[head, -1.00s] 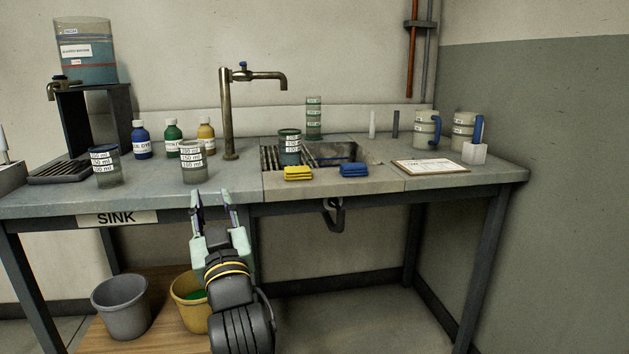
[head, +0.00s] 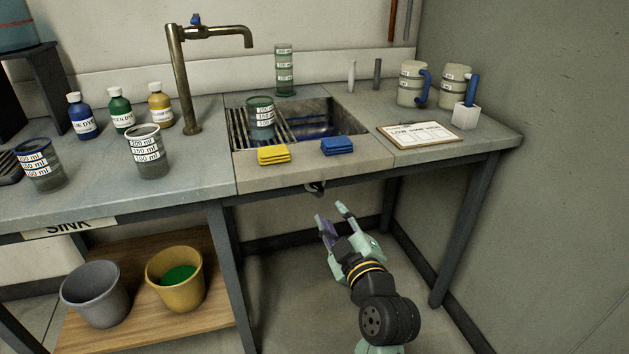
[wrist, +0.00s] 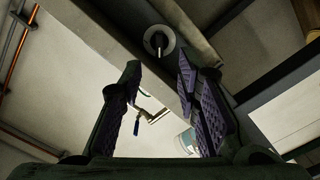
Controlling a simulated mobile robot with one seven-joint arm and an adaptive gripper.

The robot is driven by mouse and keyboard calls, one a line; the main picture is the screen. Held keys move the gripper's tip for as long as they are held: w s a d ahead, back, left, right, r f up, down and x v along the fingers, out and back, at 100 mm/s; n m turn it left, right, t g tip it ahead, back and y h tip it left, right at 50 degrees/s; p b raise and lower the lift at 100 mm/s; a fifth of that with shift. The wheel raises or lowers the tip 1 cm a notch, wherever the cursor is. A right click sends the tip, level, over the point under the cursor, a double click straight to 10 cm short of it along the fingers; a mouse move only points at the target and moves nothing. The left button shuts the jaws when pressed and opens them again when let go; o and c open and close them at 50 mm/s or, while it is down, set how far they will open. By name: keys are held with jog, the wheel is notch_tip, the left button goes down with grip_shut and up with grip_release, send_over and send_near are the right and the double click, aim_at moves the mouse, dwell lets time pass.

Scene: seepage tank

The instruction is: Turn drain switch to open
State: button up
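A dark fitting (head: 315,187) hangs under the front edge of the sink basin (head: 345,115) in the head view. In the wrist view, a pale round collar with a dark stem (wrist: 159,41) shows beyond the fingertips, and looks like the same fitting. No label marks it as the drain switch, and I cannot tell its setting. My gripper (head: 332,214) is below the counter front, just under and right of the fitting. The wrist view shows the two fingers of my gripper (wrist: 158,78) wide apart with nothing between them, not touching the fitting.
A table leg (head: 465,235) stands to the right. A yellow bucket (head: 176,280) and grey bucket (head: 95,293) stand on the lower shelf at left. Space under the sink is clear.

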aim_at(319, 189)
jog(key=p+x, duration=0.2)
jog(key=x, duration=0.8)
jog(key=shift+w+p, duration=0.15)
jog(key=shift+p, duration=0.2)
jog(key=shift+c, duration=0.4)
grip_shut()
